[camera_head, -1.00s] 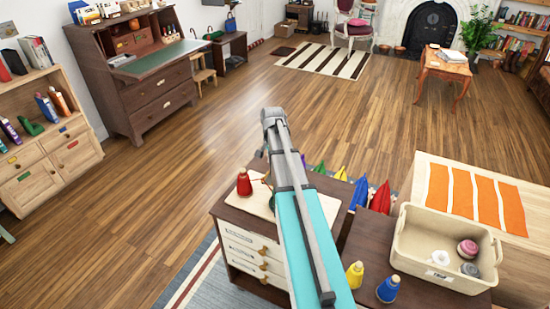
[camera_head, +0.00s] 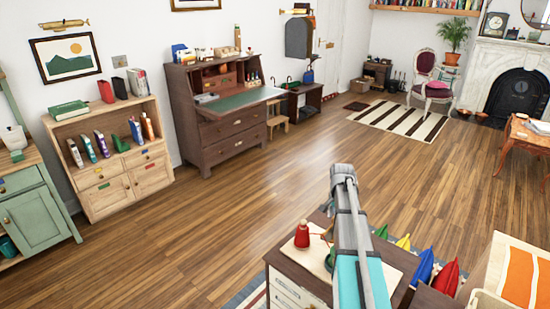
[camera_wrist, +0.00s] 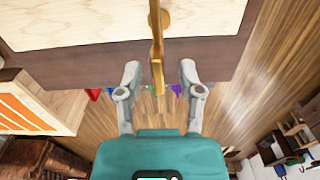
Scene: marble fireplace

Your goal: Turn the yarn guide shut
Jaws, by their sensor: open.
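The yarn guide looks to be the slim brass bar (camera_wrist: 157,70) in the wrist view. It reaches from the top edge over a pale board (camera_wrist: 120,20) and ends in a small upright block. My gripper (camera_wrist: 160,72) is open, with one grey finger on each side of the bar's end; I see gaps on both sides. In the head view, my arm hides the gripper and most of the guide. A red yarn cone (camera_head: 302,237) stands on the pale board (camera_head: 312,254), left of my arm.
The board lies on a dark-topped cabinet (camera_head: 284,262) with pale drawers. An orange-striped pale surface (camera_head: 522,275) is at the right edge. The wooden floor (camera_head: 230,215) beyond is clear.

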